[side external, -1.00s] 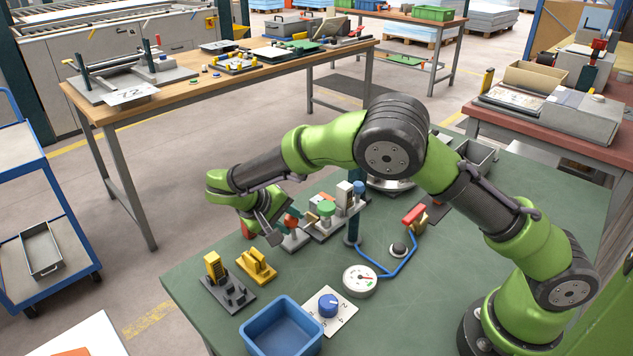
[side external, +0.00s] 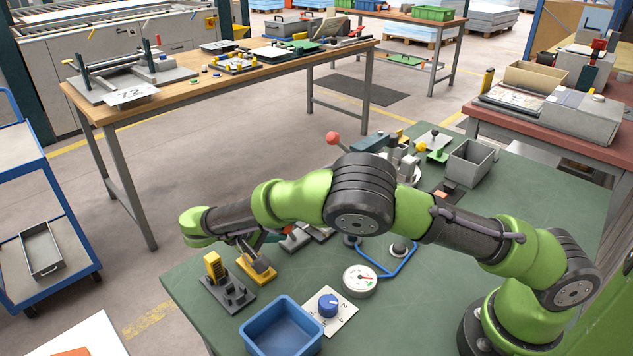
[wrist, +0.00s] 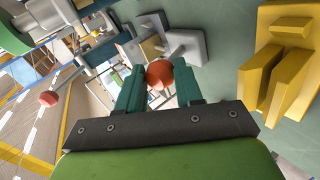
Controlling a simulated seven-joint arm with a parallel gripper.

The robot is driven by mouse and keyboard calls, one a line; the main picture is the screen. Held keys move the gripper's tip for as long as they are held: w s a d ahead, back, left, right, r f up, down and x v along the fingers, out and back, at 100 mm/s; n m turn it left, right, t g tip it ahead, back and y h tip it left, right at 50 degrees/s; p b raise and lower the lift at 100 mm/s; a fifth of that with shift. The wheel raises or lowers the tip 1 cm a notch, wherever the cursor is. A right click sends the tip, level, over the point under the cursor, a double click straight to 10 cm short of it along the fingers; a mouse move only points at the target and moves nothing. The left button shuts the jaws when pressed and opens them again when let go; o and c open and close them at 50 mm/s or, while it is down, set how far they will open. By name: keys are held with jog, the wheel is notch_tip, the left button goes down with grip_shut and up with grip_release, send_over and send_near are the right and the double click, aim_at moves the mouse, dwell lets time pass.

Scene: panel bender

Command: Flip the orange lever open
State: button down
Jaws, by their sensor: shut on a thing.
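The orange lever's round knob (wrist: 160,74) sits between the two teal fingers of my gripper (wrist: 159,82) in the wrist view, and the fingers are shut on it. In the side view the knob (side external: 288,229) shows as a small patch beside my gripper (side external: 278,236). The lever's grey base (side external: 295,242) stands on the green table just past the fingertips. My wrist comes in low from the left. The lever's arm is mostly hidden, so its exact angle is hard to tell.
A yellow fixture (side external: 257,268) stands close below my gripper; it also shows in the wrist view (wrist: 280,75). A dark fixture with a yellow block (side external: 228,290), a blue bin (side external: 281,328), a blue dial (side external: 328,304) and a gauge (side external: 360,281) stand nearer the front.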

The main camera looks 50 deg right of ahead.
jog(key=c, duration=1)
grip_release()
jog(key=v, duration=1.2)
notch_tip(320, 180, up, 7)
jog(key=g+y, duration=0.1)
jog(key=y, duration=0.3)
send_over(280, 229)
jog(key=s+d+r+y, duration=0.4)
jog(key=s+d, duration=0.1)
jog(key=d, duration=0.1)
jog(key=s+t+y, duration=0.1)
jog(key=s+t, duration=0.1)
jog(key=s, duration=0.4)
jog(key=s+d+r+m+t+y, duration=0.1)
jog(key=s+t+y, duration=0.1)
jog(key=s, duration=0.4)
jog(key=s+d+r+m+t+y, duration=0.1)
jog(key=s+t+y, duration=0.1)
jog(key=s+t, duration=0.2)
jog(key=shift+s+r, duration=0.1)
jog(key=shift+s, duration=0.85)
